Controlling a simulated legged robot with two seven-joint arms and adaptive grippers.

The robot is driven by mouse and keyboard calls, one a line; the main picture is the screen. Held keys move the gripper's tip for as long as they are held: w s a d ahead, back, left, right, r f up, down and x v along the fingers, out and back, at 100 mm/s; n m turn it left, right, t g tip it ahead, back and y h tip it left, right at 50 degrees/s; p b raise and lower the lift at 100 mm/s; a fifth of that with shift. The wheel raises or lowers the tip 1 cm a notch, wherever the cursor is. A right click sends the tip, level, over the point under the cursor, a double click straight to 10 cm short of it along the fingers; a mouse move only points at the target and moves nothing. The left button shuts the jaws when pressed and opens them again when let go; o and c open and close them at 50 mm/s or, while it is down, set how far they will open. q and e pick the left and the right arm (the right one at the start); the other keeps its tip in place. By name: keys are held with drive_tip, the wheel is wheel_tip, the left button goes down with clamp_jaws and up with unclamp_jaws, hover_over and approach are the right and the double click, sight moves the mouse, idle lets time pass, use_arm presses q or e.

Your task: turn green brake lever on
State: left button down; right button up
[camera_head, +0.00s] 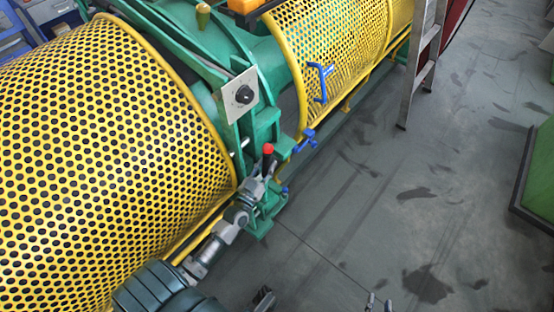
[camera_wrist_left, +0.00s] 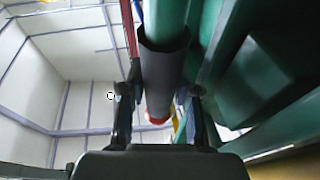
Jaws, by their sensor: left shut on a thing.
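The brake lever stands at the lower end of the green machine frame. Its red knob (camera_head: 268,149) shows above my left gripper (camera_head: 258,183) in the head view. In the left wrist view the lever is a green bar with a dark sleeve (camera_wrist_left: 165,75), with red at its far end. The fingers of my left gripper (camera_wrist_left: 160,110) are on both sides of the sleeve and shut on it. Part of the lever is hidden behind my gripper in the head view. Small tips of my right gripper (camera_head: 378,303) show at the bottom edge, away from the lever.
Yellow perforated guards (camera_head: 90,150) flank the green frame (camera_head: 262,125). A plate with a black knob (camera_head: 243,94) is above the lever. Blue handles (camera_head: 321,83) sit on the right guard. A ladder (camera_head: 423,60) stands at the upper right. The grey floor (camera_head: 400,190) is open.

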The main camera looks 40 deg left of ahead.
use_arm(q)
drive_tip(key=s, duration=0.1)
drive_tip(key=s+b, duration=0.1)
drive_tip(key=s+t, duration=0.1)
drive_tip(key=shift+s+a+f+b, duration=0.1)
drive_tip(key=shift+s+f+b, duration=0.1)
drive_tip(key=shift+f+b, duration=0.15)
use_arm(e)
drive_tip(key=w+a+r+t+y+b, duration=0.2)
drive_tip(key=w+r+t, duration=0.2)
drive_tip(key=r+t, duration=0.35)
use_arm(q)
drive_tip(key=n+t+y+b, duration=0.2)
drive_tip(key=t+b, duration=0.1)
drive_tip(key=t, duration=0.1)
approach(263, 168)
wheel_tip(263, 168, up, 5)
drive_tip(key=s+a, duration=0.2)
drive_tip(key=s, duration=0.1)
drive_tip(key=shift+s+f, duration=0.15)
drive_tip(key=shift+s, duration=0.05)
use_arm(e)
drive_tip(key=s+r+m+t, duration=0.1)
drive_tip(key=s+r+t, duration=0.4)
drive_tip(key=r+t, duration=0.3)
drive_tip(key=shift+d+r+m+y, duration=0.3)
drive_tip(key=shift+r, duration=0.05)
